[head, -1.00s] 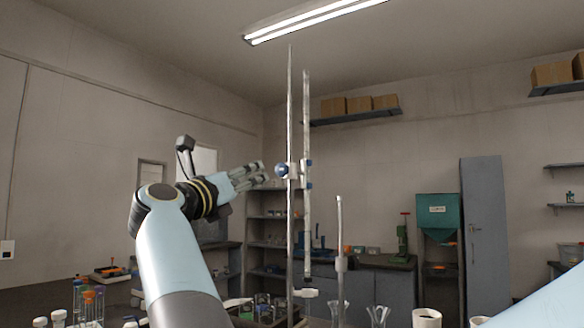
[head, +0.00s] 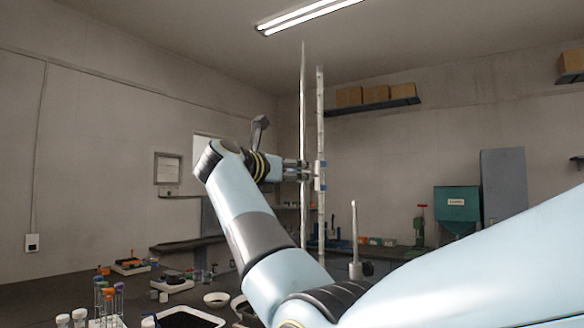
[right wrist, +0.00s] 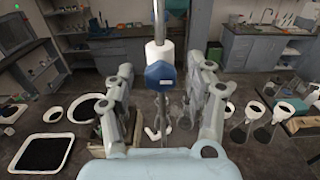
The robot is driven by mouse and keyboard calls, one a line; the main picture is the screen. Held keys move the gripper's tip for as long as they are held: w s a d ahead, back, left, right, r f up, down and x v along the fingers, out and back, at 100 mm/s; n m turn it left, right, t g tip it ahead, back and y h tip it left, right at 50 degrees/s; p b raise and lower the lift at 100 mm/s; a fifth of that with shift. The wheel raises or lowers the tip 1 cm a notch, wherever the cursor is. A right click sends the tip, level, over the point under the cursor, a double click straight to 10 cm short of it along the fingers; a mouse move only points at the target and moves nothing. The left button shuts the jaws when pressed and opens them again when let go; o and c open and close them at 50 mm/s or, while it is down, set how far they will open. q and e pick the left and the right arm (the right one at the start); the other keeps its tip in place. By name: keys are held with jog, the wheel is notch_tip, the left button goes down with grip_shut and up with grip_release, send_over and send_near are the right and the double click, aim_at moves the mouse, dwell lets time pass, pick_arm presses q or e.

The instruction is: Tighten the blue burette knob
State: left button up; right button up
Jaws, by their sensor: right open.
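The blue burette knob (right wrist: 160,73) sits in front of a white collar on an upright rod in the right wrist view. My right gripper (right wrist: 161,85) is open, with a finger on each side of the knob and visible gaps between. My left gripper is not in view.
A shorter upright rod (head: 354,230) stands right of the burette. Tubes with coloured caps (head: 108,295) stand on the bench at lower left.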

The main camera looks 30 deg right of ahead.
jog(key=shift+d, duration=0.1)
grip_shut()
jog(key=m+b, duration=1.7)
jog(key=b, duration=0.1)
jog(key=shift+f+m, duration=0.3)
jog(key=shift+m, duration=0.1)
dwell(0.5)
grip_release()
jog(key=shift+s+r, duration=0.1)
